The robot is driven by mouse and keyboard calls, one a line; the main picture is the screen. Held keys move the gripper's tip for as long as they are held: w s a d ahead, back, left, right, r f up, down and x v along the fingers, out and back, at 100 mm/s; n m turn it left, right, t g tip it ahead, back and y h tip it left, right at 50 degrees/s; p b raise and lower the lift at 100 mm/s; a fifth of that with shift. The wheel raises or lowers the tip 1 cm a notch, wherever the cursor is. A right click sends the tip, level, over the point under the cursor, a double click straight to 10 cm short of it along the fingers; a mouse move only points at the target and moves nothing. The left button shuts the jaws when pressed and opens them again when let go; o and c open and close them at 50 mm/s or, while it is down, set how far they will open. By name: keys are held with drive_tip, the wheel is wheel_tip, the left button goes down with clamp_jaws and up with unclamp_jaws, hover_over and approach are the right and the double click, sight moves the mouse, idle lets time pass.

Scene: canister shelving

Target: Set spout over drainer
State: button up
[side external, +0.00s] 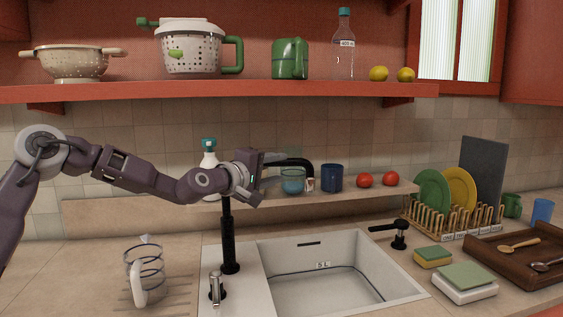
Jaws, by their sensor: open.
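The black tap stands at the sink's left rim; its post (229,240) is upright. Its black spout (292,162) shows to the right of my gripper and bends down at its right end, on the sink side. My gripper (266,181) is open beside the spout's left part, hiding where the spout meets the post; I cannot tell whether they touch. Drain grooves (176,306) lie in the counter left of the sink. A wooden dish rack (452,222) with plates stands at the right; I cannot tell which of these is the drainer.
The sink (320,285) looks empty. A wire-coil item (145,268) stands by the grooves. The low shelf (385,190) holds a teal glass (292,181), blue cup (332,178) and tomatoes (364,180). A white bottle (209,156) stands behind my arm. A black lever (398,236) is right of the sink.

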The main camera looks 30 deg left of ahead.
sight(268, 165)
drive_tip(key=a+n, duration=0.1)
drive_tip(key=w+a+n+y, duration=0.1)
drive_tip(key=w+a, duration=0.1)
drive_tip(key=a, duration=0.1)
drive_tip(key=shift+w+n+t, duration=0.1)
drive_tip(key=shift+n+t, duration=0.3)
drive_tip(key=w, duration=0.6)
drive_tip(key=shift+w, duration=0.35)
drive_tip(key=shift+f, duration=0.1)
drive_tip(key=shift+c, duration=0.2)
clamp_jaws()
